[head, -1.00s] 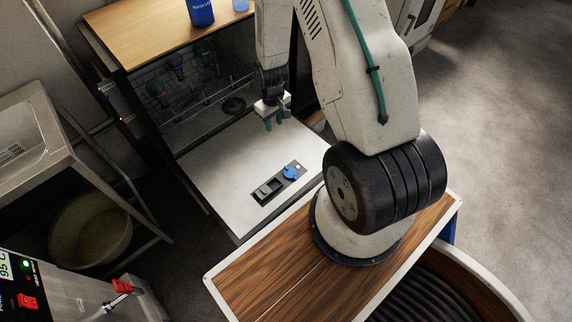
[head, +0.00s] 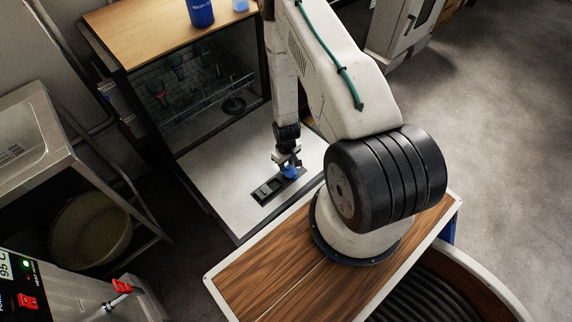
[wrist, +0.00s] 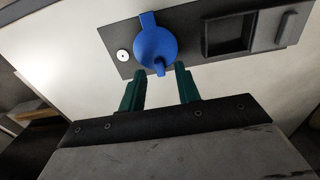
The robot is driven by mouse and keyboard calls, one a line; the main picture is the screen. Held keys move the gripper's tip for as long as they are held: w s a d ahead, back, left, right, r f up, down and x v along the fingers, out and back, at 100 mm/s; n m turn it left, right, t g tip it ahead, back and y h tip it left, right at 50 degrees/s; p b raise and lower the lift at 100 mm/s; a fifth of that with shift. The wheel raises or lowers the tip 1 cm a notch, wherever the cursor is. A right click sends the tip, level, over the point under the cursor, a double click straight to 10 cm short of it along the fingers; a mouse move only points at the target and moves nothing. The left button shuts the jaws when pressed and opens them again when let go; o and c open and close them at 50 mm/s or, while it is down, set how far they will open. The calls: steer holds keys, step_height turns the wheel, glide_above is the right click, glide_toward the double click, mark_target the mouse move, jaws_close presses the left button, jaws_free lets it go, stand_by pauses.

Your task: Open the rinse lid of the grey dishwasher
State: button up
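The grey dishwasher (head: 235,205) has its door folded down flat, with its inner face up. The round blue rinse lid (wrist: 155,46) sits on a black dispenser panel (wrist: 120,40) on that door. The lid has a raised grip across it and sits in place on the panel. My gripper (wrist: 161,88) has its two green fingers apart, one to each side of the lid's lower tab, with nothing visibly held between them. In the head view the lid (head: 290,172) is partly hidden beneath my gripper (head: 288,165).
The panel also has an open dark compartment (wrist: 229,34) with a grey sliding cover (wrist: 276,27). A blue bottle (head: 201,12) stands on the wooden top (head: 140,30). Racks with glassware show inside the dishwasher. A steel sink (head: 28,120) stands at left.

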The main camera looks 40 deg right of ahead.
steer(key=shift+f, duration=0.45)
jaws_close()
